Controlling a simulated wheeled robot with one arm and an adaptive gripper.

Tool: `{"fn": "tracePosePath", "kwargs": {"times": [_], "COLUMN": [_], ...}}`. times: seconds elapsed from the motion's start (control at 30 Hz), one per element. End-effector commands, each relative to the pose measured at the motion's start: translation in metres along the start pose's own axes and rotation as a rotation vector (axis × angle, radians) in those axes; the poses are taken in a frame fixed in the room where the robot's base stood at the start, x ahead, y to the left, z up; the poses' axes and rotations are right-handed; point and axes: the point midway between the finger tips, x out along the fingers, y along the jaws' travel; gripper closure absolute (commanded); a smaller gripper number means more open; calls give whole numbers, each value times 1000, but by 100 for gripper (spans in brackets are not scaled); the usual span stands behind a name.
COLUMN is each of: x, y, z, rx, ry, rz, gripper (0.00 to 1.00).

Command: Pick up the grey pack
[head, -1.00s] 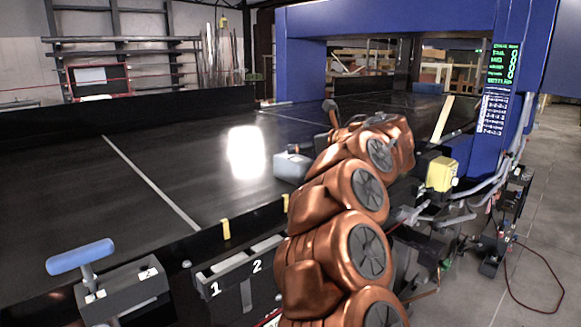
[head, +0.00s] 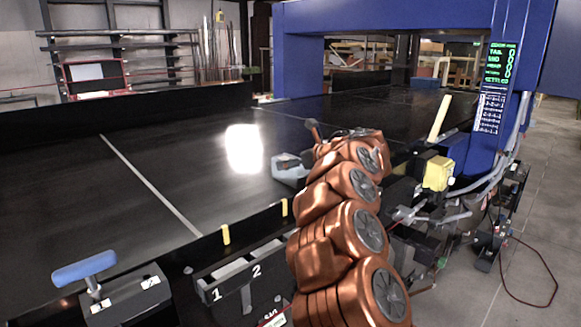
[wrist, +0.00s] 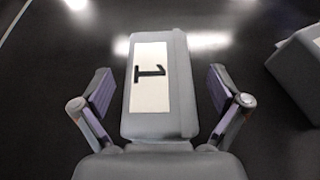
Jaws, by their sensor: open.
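A grey pack (wrist: 160,85) with a white label marked 1 lies on the black conveyor (wrist: 50,140) in the wrist view. My gripper (wrist: 160,88) is open, with one finger on each side of the pack and a visible gap at both sides. A second grey block (wrist: 300,65) with a pale label is partly cut off at the right edge. In the head view a grey block (head: 288,174) shows on the belt just left of my copper arm; I cannot tell which of the two it is.
A blue gantry (head: 297,55) spans the belt, with a display (head: 495,88) on its right post. A yellow box (head: 438,174) sits beside my arm. A blue-handled lever (head: 85,268) and bins marked 1 and 2 (head: 243,285) line the near edge. The belt's left side is clear.

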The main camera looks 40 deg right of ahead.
Motion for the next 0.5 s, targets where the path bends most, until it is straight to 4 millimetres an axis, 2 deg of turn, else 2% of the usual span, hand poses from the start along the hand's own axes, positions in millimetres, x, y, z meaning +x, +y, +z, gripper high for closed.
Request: {"fn": "tracePosePath", "kwargs": {"times": [0.1, 0.3, 0.5], "x": [8, 9, 9], "y": [1, 1, 1], "z": [0, 0, 0], "rx": [0, 0, 0], "ry": [1, 1, 1], "rz": [3, 2, 2], "gripper": [2, 2, 23]}}
